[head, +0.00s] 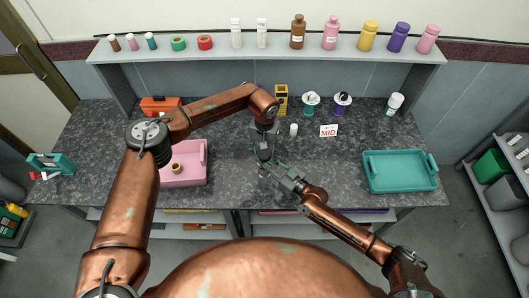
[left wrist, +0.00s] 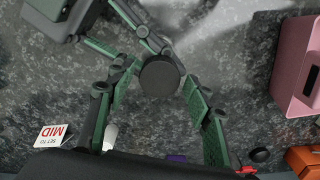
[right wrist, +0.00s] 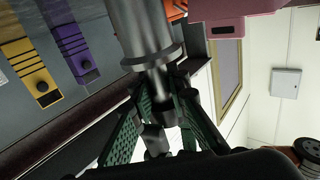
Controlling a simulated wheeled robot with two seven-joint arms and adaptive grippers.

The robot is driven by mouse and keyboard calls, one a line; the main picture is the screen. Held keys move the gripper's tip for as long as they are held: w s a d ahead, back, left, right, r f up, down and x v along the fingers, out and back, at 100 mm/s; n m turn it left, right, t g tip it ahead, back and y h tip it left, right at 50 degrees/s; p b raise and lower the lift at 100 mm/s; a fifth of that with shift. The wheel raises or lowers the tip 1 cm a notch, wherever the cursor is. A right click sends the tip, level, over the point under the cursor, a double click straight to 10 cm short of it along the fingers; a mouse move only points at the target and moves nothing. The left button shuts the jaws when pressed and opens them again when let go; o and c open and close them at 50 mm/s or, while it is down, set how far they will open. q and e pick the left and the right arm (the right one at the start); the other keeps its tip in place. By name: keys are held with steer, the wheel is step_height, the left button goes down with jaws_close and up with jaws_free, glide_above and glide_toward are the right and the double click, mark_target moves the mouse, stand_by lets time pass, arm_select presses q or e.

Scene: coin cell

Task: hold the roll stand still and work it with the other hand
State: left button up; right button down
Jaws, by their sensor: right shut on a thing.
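My right gripper (head: 268,168) is shut on a grey cylinder with a collar, which shows large in the right wrist view (right wrist: 143,35). In the left wrist view its round, dark end (left wrist: 160,76) faces the camera. My left gripper (head: 264,148) reaches down from above to the same spot. Its green-padded fingers (left wrist: 158,100) are spread on either side of the dark end, apart from it as far as I can see. A teal stand (head: 62,160) with a red part is at the table's left edge; I cannot tell whether it is the roll stand.
A pink tray (head: 200,180) with a small tan roll (head: 177,167) lies left of my grippers. A teal tray (head: 400,187) is on the right. A white MID sign (head: 328,131), a yellow box (head: 281,99) and small bottles stand behind. Dark counter between the sign and teal tray is clear.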

stand_by(0.3)
arm_select(q)
steer(key=shift+r, duration=2.2)
steer(key=shift+c, duration=0.3)
